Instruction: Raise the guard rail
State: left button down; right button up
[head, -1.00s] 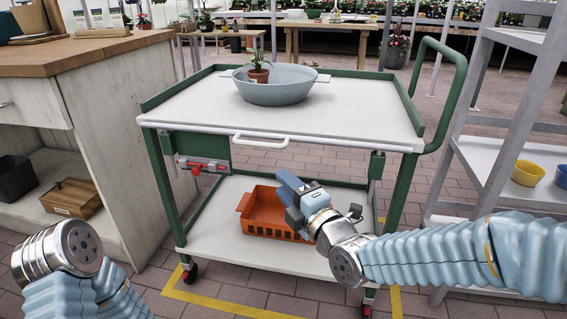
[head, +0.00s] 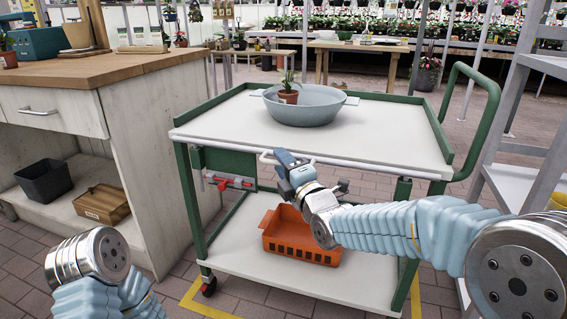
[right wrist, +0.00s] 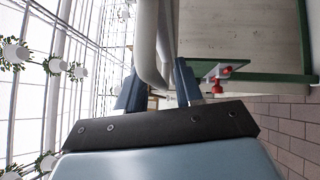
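The guard rail (head: 385,167) is a white bar along the near edge of the green cart's top shelf (head: 225,125), low at the shelf edge. Its white loop handle (head: 266,156) is partly hidden by my right gripper (head: 278,160). In the right wrist view, the handle (right wrist: 150,48) reaches down between the two blue fingers of my right gripper (right wrist: 158,88). The fingers are apart, with a gap showing beside the handle. A red latch (head: 232,183) is on the cart's left side. Only my left forearm shows; its gripper is out of view.
An orange basket (head: 290,240) sits on the lower shelf. A wooden counter (head: 100,72) stands left, a grey rack (head: 520,130) right.

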jog(key=shift+c, duration=0.4)
grip_shut()
notch_tip(320, 180, up, 8)
jog(key=shift+f+p, duration=0.25)
jog(key=shift+p, duration=0.8)
jog(key=shift+w+r, duration=0.1)
jog(key=shift+r, duration=0.3)
jog(key=shift+o, duration=0.2)
grip_release()
jog(key=shift+o, duration=0.2)
jog(key=shift+f, duration=0.1)
